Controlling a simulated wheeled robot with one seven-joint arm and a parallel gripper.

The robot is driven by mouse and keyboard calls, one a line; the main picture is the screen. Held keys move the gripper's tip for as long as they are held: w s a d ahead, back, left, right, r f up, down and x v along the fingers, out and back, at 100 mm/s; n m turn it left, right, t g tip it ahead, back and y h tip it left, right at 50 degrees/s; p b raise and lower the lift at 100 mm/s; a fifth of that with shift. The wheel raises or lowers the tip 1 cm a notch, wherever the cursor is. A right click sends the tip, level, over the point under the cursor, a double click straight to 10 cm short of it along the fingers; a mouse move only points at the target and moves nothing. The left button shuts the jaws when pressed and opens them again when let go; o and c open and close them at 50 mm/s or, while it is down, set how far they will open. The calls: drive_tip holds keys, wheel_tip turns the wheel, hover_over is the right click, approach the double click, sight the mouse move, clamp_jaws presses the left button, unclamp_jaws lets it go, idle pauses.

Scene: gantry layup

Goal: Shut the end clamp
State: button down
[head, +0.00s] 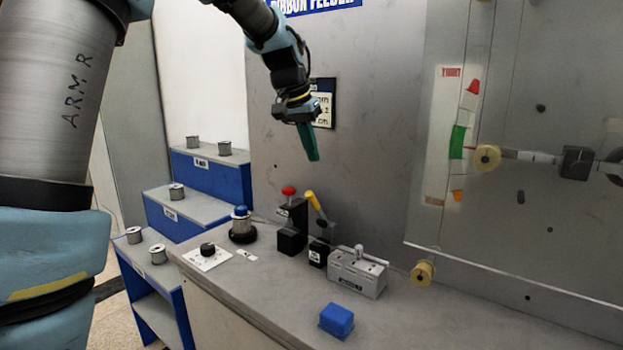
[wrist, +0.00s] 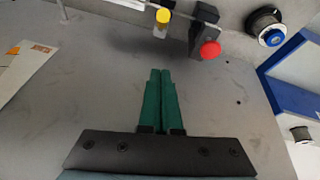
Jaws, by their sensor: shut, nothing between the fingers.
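Two black posts stand on the grey bench. One carries a red knob (head: 288,190); the other carries a yellow handle (head: 315,201) that leans up to the left. Their labels are too small to read, so I cannot tell which is the end clamp. In the wrist view the red knob (wrist: 210,50) and the yellow handle (wrist: 162,17) are beyond my fingertips. My gripper (head: 313,158) has green fingers, shut together and empty, pointing down above the posts and touching neither. The closed fingers also show in the wrist view (wrist: 160,73).
A grey block (head: 357,275) stands right of the posts, with a blue block (head: 337,320) in front. A spool with a blue knob (head: 241,225) and a black dial (head: 207,249) are to the left. A clear panel with yellow rollers (head: 487,157) is at right.

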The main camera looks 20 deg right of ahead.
drive_tip(key=f, duration=0.2)
drive_tip(key=s+f+p, duration=0.1)
drive_tip(key=f, duration=0.1)
drive_tip(key=f+p, duration=0.1)
drive_tip(key=f, duration=0.1)
drive_tip(key=shift+s+a+f, duration=0.3)
drive_tip(key=shift+a+f, duration=0.1)
drive_tip(key=shift+f, duration=0.2)
